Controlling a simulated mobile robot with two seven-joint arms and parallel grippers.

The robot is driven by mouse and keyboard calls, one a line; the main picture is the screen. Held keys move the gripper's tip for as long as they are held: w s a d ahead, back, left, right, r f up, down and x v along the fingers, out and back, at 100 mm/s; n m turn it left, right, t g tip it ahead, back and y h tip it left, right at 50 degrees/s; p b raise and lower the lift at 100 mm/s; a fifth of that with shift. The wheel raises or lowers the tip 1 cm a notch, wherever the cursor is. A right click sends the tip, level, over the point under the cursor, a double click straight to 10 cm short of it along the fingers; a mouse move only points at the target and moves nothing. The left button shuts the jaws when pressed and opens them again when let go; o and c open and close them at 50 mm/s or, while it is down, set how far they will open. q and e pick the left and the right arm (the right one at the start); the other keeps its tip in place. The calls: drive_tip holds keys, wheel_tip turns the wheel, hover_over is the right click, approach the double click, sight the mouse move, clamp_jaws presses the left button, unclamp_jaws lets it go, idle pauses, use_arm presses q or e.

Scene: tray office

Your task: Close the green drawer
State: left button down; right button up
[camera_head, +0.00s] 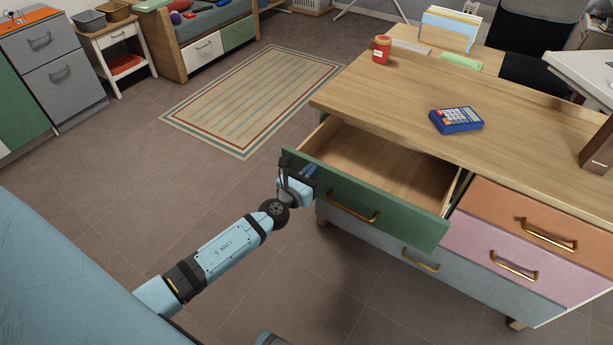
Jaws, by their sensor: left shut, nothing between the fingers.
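The green drawer (368,199) of the wooden desk is pulled well open. Its inside looks empty. Its brass handle (352,208) is on the front face. My left gripper (304,174) is shut and empty at the left end of the drawer front, close to its outer face. I cannot tell whether it touches the front. The fingertips are partly hidden by the gripper body. My right gripper is out of view.
The desk top (390,98) holds a blue calculator (456,121), a red jar (381,49) and a file holder (449,30). Orange (540,216) and pink (500,250) drawers are shut to the right. A striped rug (255,95) lies on open floor behind my arm.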

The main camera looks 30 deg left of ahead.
use_arm(q)
drive_tip(key=w+b, duration=0.5)
drive_tip(key=w, duration=1.5)
drive_tip(key=shift+w+d+r, duration=0.25)
drive_tip(key=shift+r, duration=0.1)
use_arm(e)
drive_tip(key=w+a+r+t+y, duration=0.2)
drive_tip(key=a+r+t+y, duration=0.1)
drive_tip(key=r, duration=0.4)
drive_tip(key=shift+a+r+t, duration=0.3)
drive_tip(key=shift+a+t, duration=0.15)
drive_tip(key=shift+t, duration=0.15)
